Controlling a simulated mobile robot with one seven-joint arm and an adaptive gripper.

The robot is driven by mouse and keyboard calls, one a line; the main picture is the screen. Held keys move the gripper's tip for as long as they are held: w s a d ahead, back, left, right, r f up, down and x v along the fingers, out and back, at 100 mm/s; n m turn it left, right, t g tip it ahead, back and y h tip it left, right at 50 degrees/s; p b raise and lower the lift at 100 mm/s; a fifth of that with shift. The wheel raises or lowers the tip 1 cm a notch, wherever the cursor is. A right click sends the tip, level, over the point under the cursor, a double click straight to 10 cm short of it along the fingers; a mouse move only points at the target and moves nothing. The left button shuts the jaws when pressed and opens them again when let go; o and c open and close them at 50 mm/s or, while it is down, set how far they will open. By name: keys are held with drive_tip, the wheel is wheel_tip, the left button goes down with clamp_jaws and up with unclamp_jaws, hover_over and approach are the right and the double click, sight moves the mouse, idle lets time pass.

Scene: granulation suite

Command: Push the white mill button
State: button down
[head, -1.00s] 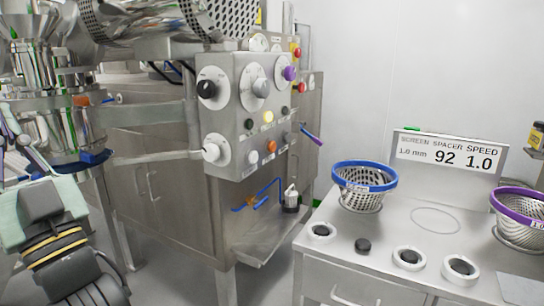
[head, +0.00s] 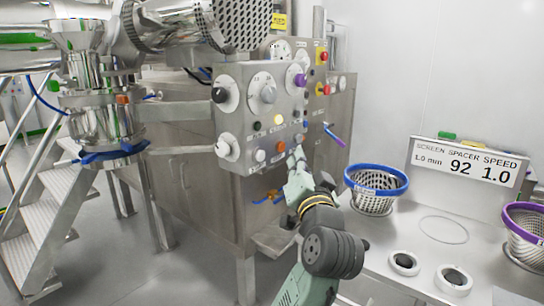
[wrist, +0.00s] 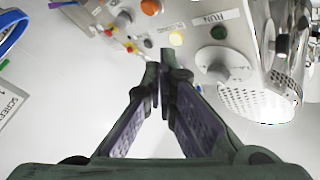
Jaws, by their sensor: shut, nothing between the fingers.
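The steel control panel (head: 236,115) stands at the centre of the head view. My gripper (head: 297,152) is raised in front of the panel's lower right part, to the right of the white button in the picture. In the wrist view my gripper (wrist: 158,78) is shut and empty, pointing toward the panel. I cannot make out contact with any button.
White dials with black, grey and purple knobs surround the buttons. A blue-rimmed basket (head: 376,184) and a purple-rimmed basket (head: 525,232) stand on the bench at right. Metal steps (head: 48,196) are at left. A valve with a purple handle (head: 333,135) juts out beside the panel.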

sight(260, 156)
drive_tip(key=shift+d+f+h, duration=0.15)
drive_tip(key=shift+d+f, duration=0.15)
drive_tip(key=shift+d, duration=0.25)
drive_tip(key=shift+d+f+h, duration=0.15)
drive_tip(key=shift+d+f, duration=0.15)
drive_tip(key=shift+d, duration=0.25)
drive_tip(key=shift+a, duration=0.1)
drive_tip(key=w+a, duration=0.5)
drive_tip(key=a, duration=0.2)
drive_tip(key=shift+w+a, duration=0.1)
drive_tip(key=shift+w, duration=0.05)
idle(0.9)
drive_tip(key=shift+w+a, duration=0.2)
drive_tip(key=shift+a, duration=0.05)
